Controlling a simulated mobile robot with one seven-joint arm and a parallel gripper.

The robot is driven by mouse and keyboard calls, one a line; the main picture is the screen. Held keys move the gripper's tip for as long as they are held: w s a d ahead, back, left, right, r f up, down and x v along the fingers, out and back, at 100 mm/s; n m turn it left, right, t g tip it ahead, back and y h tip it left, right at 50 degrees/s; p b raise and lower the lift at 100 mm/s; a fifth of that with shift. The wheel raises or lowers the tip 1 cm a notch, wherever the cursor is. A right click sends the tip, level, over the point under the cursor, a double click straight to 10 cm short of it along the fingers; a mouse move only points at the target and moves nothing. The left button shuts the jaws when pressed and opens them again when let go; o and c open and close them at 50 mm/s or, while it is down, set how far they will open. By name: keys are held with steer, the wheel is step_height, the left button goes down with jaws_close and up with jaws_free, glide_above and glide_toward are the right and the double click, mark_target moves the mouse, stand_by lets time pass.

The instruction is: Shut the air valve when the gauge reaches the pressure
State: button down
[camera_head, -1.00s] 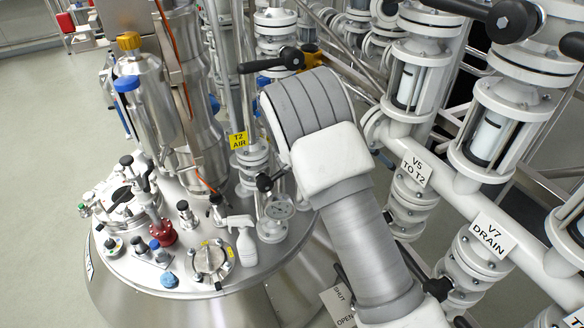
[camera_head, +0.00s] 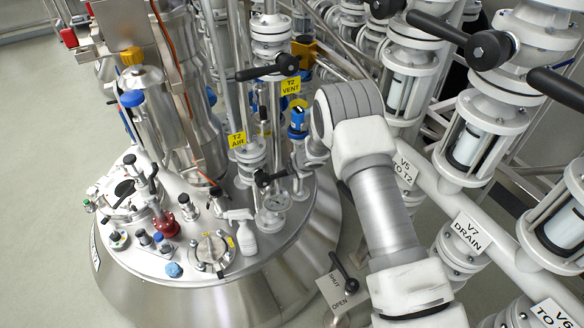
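The yellow T2 AIR tag (camera_head: 237,139) hangs on a pipe above the reactor lid. Below it is the flanged air valve (camera_head: 250,160) with a short black handle (camera_head: 266,179). A round white-faced gauge (camera_head: 276,202) sits just below the handle; its needle is too small to read. My arm comes up from the lower right and bends over, and its far end (camera_head: 316,150) comes down just right of the air valve and gauge. My gripper's fingers cannot be made out there, so I cannot tell whether they touch the handle.
A T2 VENT tag (camera_head: 291,86) and a long black lever (camera_head: 268,69) are above. A spray bottle (camera_head: 242,234) stands on the reactor lid (camera_head: 190,258) left of the gauge. A SHUT/OPEN plate (camera_head: 338,291) with a black handle is below. Pipes crowd the right; floor is clear at left.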

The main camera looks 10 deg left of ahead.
steer(key=shift+s+f, duration=0.2)
steer(key=shift+f, duration=0.1)
steer(key=c, duration=1)
jaws_free()
steer(key=shift+o, duration=1.6)
steer(key=shift+w+r, duration=0.1)
steer(key=shift+r, duration=0.1)
steer(key=p+v, duration=0.2)
steer(key=v, duration=1.5)
steer(key=shift+r, duration=0.2)
steer(key=shift+a, duration=0.1)
